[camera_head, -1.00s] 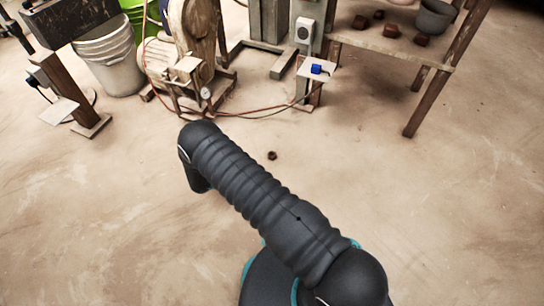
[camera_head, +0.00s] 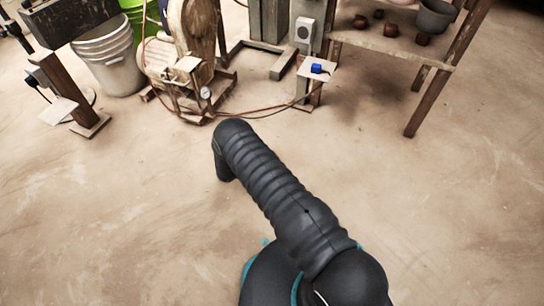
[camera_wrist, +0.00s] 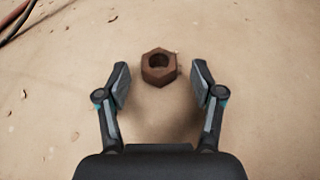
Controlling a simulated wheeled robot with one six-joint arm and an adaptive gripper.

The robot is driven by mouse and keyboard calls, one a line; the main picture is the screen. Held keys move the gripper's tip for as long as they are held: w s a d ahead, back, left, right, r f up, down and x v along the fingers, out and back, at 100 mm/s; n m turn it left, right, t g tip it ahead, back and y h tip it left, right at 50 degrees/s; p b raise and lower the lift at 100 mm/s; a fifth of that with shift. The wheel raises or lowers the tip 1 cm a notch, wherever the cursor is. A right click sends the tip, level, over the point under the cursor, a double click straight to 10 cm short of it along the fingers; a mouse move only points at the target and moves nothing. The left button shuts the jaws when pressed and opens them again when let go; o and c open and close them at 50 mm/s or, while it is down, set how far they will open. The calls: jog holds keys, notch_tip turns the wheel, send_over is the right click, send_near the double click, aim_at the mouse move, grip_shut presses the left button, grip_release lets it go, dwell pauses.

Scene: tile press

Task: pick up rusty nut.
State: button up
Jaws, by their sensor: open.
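The rusty nut (camera_wrist: 148,73) is a brown hexagonal ring lying on the sandy floor in the wrist view. It sits just ahead of my open gripper (camera_wrist: 159,82), roughly centred between the two fingertips and a little beyond them. Nothing is between the fingers, and whether they are at the nut's height is hard to tell. In the head view the nut is hidden behind my arm, and the gripper's fingers are hidden there too.
A wooden bench (camera_head: 362,43) with small brown pieces and a grey pot (camera_head: 437,17) stands at the back right. A stand holds a blue block (camera_head: 316,68). A machine with a gauge (camera_head: 206,93), a red hose and a white bucket (camera_head: 110,58) stand behind. The floor around is clear.

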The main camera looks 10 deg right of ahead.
jog(key=shift+w+d, duration=0.1)
jog(key=shift+d, duration=0.05)
grip_shut()
